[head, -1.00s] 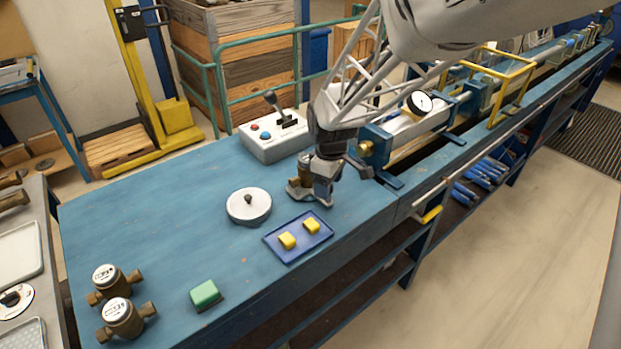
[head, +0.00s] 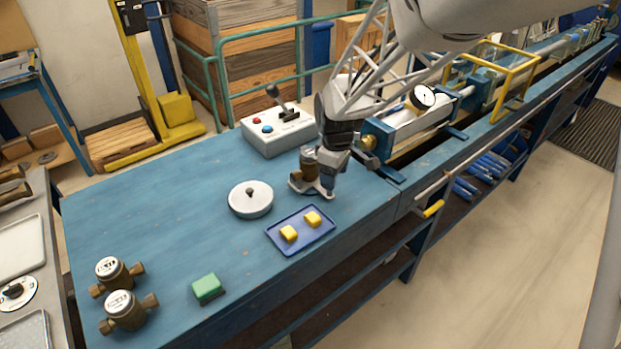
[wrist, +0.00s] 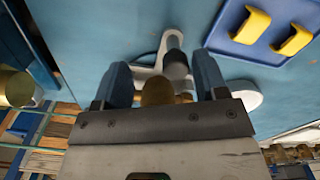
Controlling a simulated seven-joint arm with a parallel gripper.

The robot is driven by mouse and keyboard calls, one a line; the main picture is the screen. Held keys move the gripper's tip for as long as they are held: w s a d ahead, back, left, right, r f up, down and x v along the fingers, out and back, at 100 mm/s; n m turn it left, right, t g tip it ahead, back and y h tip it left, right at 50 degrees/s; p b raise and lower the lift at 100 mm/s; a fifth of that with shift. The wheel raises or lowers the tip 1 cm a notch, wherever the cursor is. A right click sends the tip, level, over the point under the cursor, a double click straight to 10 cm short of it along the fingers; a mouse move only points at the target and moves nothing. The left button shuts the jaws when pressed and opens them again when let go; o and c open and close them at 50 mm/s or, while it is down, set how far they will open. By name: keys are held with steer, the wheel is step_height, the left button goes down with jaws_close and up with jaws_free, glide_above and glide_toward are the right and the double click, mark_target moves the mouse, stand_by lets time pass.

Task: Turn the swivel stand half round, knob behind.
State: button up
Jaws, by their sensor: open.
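The swivel stand (head: 298,184) is a pale grey base plate with a brass body (head: 308,162), at the right part of the blue bench. In the wrist view the stand (wrist: 172,42) shows an upright dark grey post (wrist: 176,66), which may be the knob. A brass rounded part (wrist: 157,92) lies between the finger bases, close to my palm. My gripper (head: 326,186) is low over the stand, its two blue-grey fingers open on either side of it. In the wrist view my gripper (wrist: 163,74) shows a gap to each side. Any finger contact is hidden.
A white round disc (head: 250,199) with a small knob and a blue tray (head: 272,238) with two yellow blocks are close by. A control box (head: 270,137) stands behind. A green block (head: 207,288) and two brass meters (head: 118,274) are at the left. The bench's middle left is clear.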

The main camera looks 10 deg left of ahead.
steer(key=shift+w, duration=0.15)
steer(key=shift+w+d, duration=0.35)
steer(key=shift+w, duration=0.2)
stand_by(0.5)
steer(key=shift+w+d, duration=0.2)
steer(key=shift+w, duration=0.45)
